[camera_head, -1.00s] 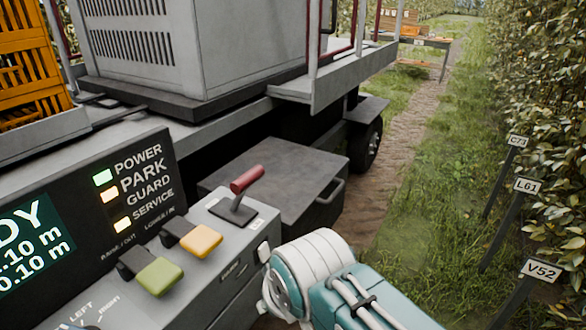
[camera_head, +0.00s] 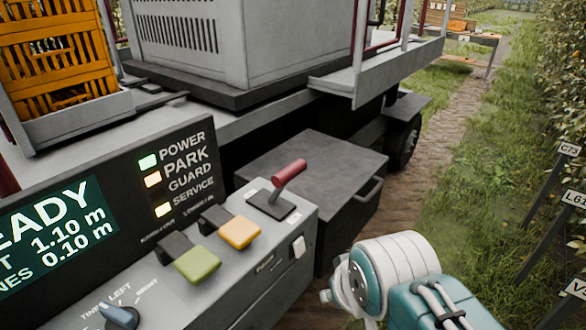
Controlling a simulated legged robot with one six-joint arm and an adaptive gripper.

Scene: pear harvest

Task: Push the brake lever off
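The lever with a red handle (camera_head: 289,173) stands on a dark base plate (camera_head: 271,205) at the far end of the grey control console (camera_head: 245,262). It leans up and to the right. No label reading brake is legible beside it. My arm shows at the lower right, in front of the console's right end and apart from the lever.
A green switch (camera_head: 198,264) and a yellow switch (camera_head: 240,231) sit left of the lever. A blue knob (camera_head: 122,317) is at lower left. A dark box (camera_head: 310,170) with a handle stands behind the lever. Signposts (camera_head: 569,149) and hedge line the right side.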

